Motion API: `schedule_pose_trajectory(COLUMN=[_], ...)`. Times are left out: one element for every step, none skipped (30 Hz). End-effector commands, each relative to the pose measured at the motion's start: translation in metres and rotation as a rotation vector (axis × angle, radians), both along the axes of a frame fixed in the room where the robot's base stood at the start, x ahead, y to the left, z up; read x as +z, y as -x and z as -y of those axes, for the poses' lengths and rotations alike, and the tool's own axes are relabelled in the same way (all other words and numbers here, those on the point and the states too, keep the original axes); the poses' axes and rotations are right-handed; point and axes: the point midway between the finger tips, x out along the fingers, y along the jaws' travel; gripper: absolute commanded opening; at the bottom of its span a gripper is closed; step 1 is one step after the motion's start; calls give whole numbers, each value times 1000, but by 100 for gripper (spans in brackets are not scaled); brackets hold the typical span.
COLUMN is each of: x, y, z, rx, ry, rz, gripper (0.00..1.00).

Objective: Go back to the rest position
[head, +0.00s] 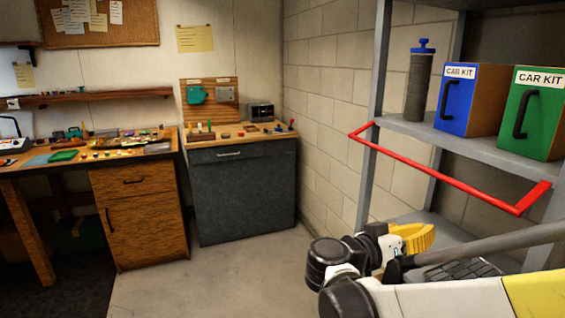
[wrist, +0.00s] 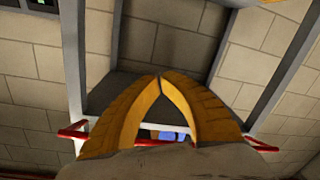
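My gripper (head: 418,238) shows in the head view at the lower right as a yellow part on my folded arm, in front of the metal shelf's lower level. In the wrist view the two yellow fingers of my gripper (wrist: 160,78) curve together and their tips meet. No object shows between them. Behind the fingers are a grey shelf board and a red rail.
A grey metal shelf (head: 468,150) with a red rail (head: 450,178) stands close on the right. It holds a blue car kit box (head: 468,85), a green one (head: 528,100) and a dark cylinder (head: 418,85). Workbenches line the back; the floor (head: 200,275) between is clear.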

Motion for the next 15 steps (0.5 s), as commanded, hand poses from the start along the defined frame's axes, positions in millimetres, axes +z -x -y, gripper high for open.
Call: schedule_pose_trajectory(x=[-12, -23, -36, -45, -55, -67, -76, -84, -94, -100, -106, -112, -116, -118, -120], y=[15, 22, 34, 42, 52, 64, 74, 83, 95, 104, 113, 123, 130, 136, 143], z=[10, 12, 13, 12, 9, 4, -2, -9, -20, -29, -38, -51, -61, -70, -82], rx=[20, 43, 78, 111, 144, 196, 238, 283, 347, 398, 448, 514, 562, 607, 664], ry=[-78, -130, -196, -247, -296, -360, -407, -454, -512, -553, -592, -638, -668, -695, -726], rz=[-100, -165, -246, -301, -352, -414, -455, -490, -530, -553, -573, -589, -596, -598, -596], gripper=[0, 0, 0, 0, 0, 0, 0, 0, 0, 0, 0, 0, 0, 0, 0])
